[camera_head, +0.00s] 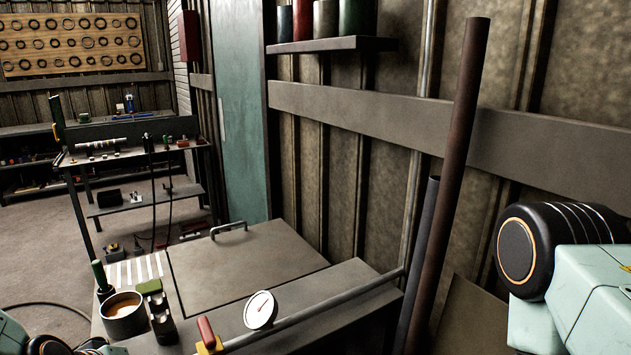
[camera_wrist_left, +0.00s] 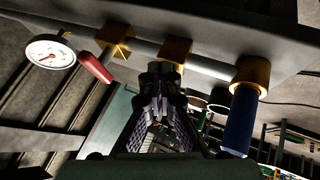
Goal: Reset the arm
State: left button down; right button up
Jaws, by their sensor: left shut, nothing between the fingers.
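My left gripper (camera_wrist_left: 165,72) shows in the left wrist view, its dark fingers together with nothing between them. It is close to a pipe (camera_wrist_left: 207,66) with brass fittings, a red lever and a round gauge (camera_wrist_left: 50,52); I cannot tell whether it touches the pipe. In the head view, a pale green and black part of my left arm (camera_head: 50,344) shows at the bottom left corner, and its fingers are out of sight. My right arm (camera_head: 570,280) comes in at the right edge; its gripper is outside the picture.
A grey bench (camera_head: 240,258) with a handled lid stands in front. A cup of brown liquid (camera_head: 124,314) stands on its left part. The gauge (camera_head: 261,309) and red lever (camera_head: 206,331) are at its front. Tall rods (camera_head: 459,150) lean by the wall. Open floor (camera_head: 35,240) lies left.

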pick_arm(q)
jog(key=s+d+f+m+g+b, duration=0.2)
jog(key=s+f+b, duration=0.2)
jog(key=s+f, duration=0.5)
jog(key=s+d+f+m+g+b, duration=0.2)
jog(key=s+f+g+b, duration=0.1)
jog(key=s+f, duration=0.6)
jog(key=s+d+f+m+g+y+b, duration=0.1)
jog(key=s+d+f+m+g+b, duration=0.1)
jog(key=s+f+b, duration=0.3)
jog(key=s+f, duration=0.4)
jog(key=f, duration=0.3)
jog(key=shift+d+g, duration=0.2)
jog(key=shift+g, duration=0.2)
pick_arm(e)
notch_tip(320, 180, down, 13)
jog(key=shift+f, duration=0.2)
